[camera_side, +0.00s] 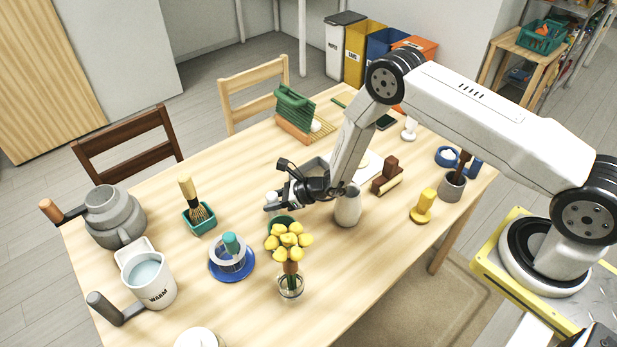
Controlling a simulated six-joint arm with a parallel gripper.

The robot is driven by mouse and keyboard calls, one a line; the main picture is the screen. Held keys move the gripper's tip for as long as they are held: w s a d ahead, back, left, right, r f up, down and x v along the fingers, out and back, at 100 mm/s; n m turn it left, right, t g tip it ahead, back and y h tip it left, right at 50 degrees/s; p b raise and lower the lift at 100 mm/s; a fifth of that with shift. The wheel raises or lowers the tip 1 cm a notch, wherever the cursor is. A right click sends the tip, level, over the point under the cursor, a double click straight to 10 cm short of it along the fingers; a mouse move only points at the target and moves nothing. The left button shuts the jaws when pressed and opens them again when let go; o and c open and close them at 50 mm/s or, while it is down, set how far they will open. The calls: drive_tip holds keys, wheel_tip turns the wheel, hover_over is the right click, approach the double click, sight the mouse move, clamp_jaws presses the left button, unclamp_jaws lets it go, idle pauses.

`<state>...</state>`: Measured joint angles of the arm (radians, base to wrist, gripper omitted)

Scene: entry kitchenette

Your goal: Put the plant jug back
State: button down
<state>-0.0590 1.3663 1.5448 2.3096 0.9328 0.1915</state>
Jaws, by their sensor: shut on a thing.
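My gripper (276,200) is over the middle of the table, its fingers pointing left. It is shut on a small pale upright piece (271,202). Just below is a green round vessel (277,226), partly hidden by yellow flowers (289,238) in front. I cannot tell whether the pale piece is joined to this green vessel, or whether the vessel is the plant jug or touches the table. The flowers stand in a clear glass (290,286). A white jug marked WARM (153,284) with a grey handle stands at the front left.
A whitish rounded vessel (348,208) stands close right of my gripper. A blue saucer (238,272) with a ring-shaped holder, a teal tray (199,219) with a brush and a grey pot (112,216) are left. A yellow stamp-like thing (424,205) is right. The table's front right is clear.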

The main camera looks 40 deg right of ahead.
drive_tip(key=shift+c, duration=1.5)
unclamp_jaws()
drive_tip(key=shift+f, duration=0.15)
drive_tip(key=shift+r, duration=0.2)
drive_tip(key=v, duration=1.2)
drive_tip(key=shift+r, duration=0.1)
